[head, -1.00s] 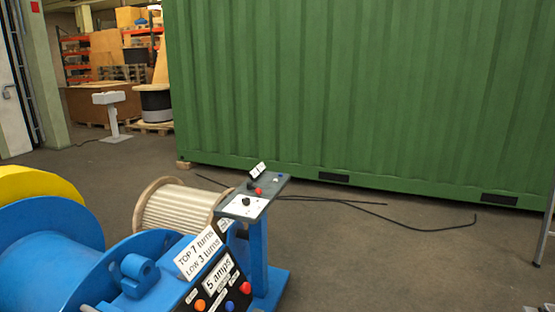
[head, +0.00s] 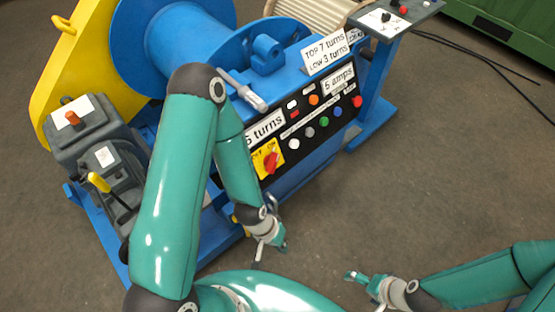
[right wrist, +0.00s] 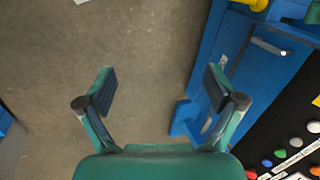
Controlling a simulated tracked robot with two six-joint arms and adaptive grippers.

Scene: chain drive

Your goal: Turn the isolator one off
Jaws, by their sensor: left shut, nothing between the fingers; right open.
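A red rotary handle on a yellow plate (head: 268,159), which looks like the isolator, is on the black front panel of the blue machine in the head view. The small print on its plate is too blurred to read surely. My left gripper (head: 280,243) is shut and empty, below the handle and apart from it. My right gripper (head: 352,275) is at lower right, well away from the panel. In the right wrist view it (right wrist: 160,82) is open with nothing between its fingers over the floor.
The black panel (head: 300,143) also carries several coloured buttons, beside the isolator. A grey lever (head: 243,92) sticks out above it. A grey box with a yellow lever (head: 98,182) stands at left. A small control stand (head: 400,22) is at top right.

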